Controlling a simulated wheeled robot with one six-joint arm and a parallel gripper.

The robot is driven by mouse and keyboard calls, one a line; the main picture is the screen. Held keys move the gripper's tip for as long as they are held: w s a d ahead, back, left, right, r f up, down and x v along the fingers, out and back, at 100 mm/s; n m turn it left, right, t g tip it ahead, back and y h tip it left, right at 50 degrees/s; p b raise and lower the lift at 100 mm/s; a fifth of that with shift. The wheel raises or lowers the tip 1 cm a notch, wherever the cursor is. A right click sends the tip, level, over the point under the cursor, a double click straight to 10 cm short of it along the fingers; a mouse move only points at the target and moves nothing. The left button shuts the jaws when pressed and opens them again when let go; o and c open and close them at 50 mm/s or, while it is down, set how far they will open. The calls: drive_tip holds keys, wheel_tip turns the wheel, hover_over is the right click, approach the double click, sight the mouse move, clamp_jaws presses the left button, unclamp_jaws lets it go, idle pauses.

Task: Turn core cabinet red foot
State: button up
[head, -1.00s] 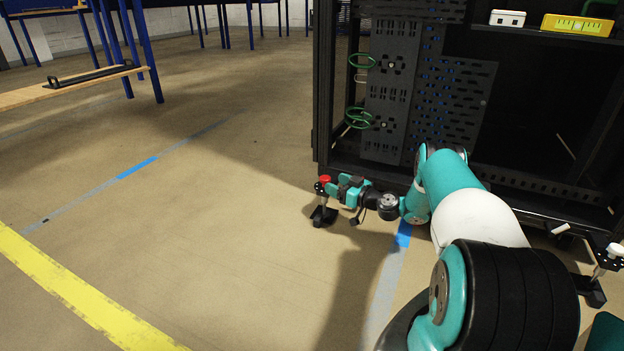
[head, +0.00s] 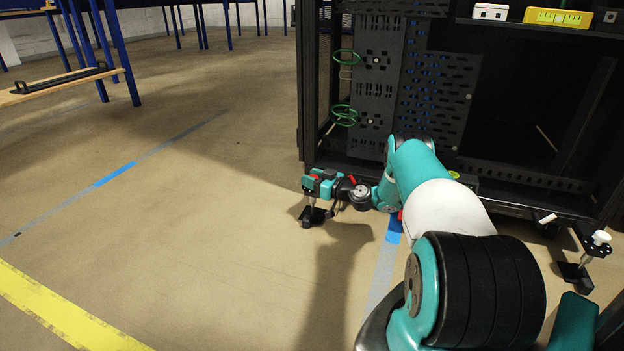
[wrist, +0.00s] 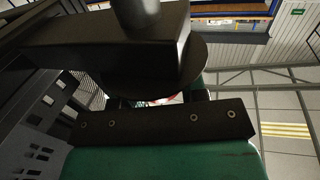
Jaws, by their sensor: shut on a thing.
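The core cabinet (head: 377,100) is a tall black open rack standing on the right in the head view. Its red foot (head: 314,176) is at the near left corner, with a thin stem above a dark base pad (head: 316,214) on the floor. My gripper (head: 312,184) is shut around the red top, which shows only in part between the teal and black jaws. In the wrist view, dark metal parts and a round dark disc (wrist: 185,82) fill the middle. Only a small red patch (wrist: 163,100) shows beyond the dark bar, and the grip itself is mostly hidden.
A foot with a white top (head: 601,238) stands at the cabinet's right corner. A yellow level (head: 557,17) and a small white box (head: 490,12) lie on a cabinet shelf. A wooden bench (head: 60,87) stands at back left. Open floor lies left of my gripper.

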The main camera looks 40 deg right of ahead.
drive_tip(key=shift+r+p, duration=0.1)
drive_tip(key=shift+p, duration=0.2)
drive_tip(key=h+p, duration=0.1)
drive_tip(key=m+h+p, duration=0.1)
drive_tip(key=p, duration=0.1)
drive_tip(key=shift+r+m, duration=0.25)
drive_tip(key=shift+m, duration=0.05)
drive_tip(key=m+h+p, duration=0.2)
drive_tip(key=h+p, duration=0.1)
drive_tip(key=h, duration=0.1)
drive_tip(key=shift+p, duration=0.4)
drive_tip(key=m+h+p, duration=0.1)
drive_tip(key=m+h, duration=0.1)
drive_tip(key=h, duration=0.1)
drive_tip(key=shift+f+g+p, duration=0.3)
drive_tip(key=shift+g+p, duration=0.05)
drive_tip(key=shift+g, duration=0.05)
drive_tip(key=shift+f+m+g+h+b, duration=0.3)
drive_tip(key=shift+m+g+h, duration=0.1)
drive_tip(key=shift+m+h, duration=0.25)
drive_tip(key=shift+d+m+h+b, duration=0.1)
drive_tip(key=shift+m+h+b, duration=0.2)
drive_tip(key=shift+h, duration=0.15)
drive_tip(key=shift+s+r, duration=0.1)
drive_tip(key=shift+r, duration=0.1)
drive_tip(key=o, duration=0.9)
